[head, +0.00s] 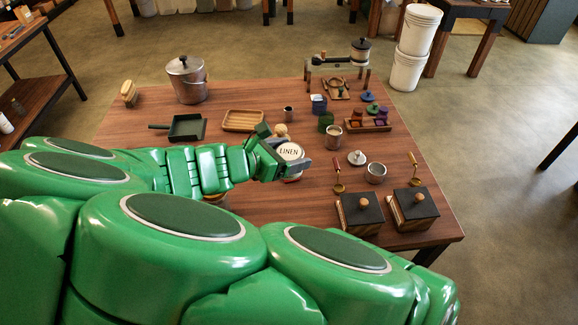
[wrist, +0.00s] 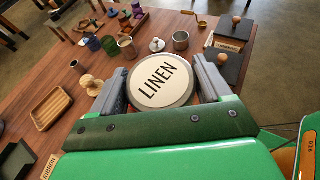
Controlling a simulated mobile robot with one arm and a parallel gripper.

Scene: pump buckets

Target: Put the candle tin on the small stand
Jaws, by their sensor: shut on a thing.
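The candle tin (head: 290,152) is round with a pale lid marked "LINEN" and a grey rim. It also shows large in the wrist view (wrist: 162,82). My gripper (wrist: 160,66) is shut on it, one grey finger on each side. In the head view my gripper (head: 277,157) holds it over the middle of the table; its height above the top is hard to tell. A small round wooden piece (wrist: 92,83) is just left of the left finger. It is partly hidden behind my gripper in the head view (head: 281,131). I cannot tell whether it is the small stand.
The wooden table (head: 420,165) holds a wooden tray (head: 244,121), a dark square pan (head: 187,128), and a lidded pot (head: 187,80). To the right are metal cups (head: 376,173) and two black-topped boxes (head: 412,208).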

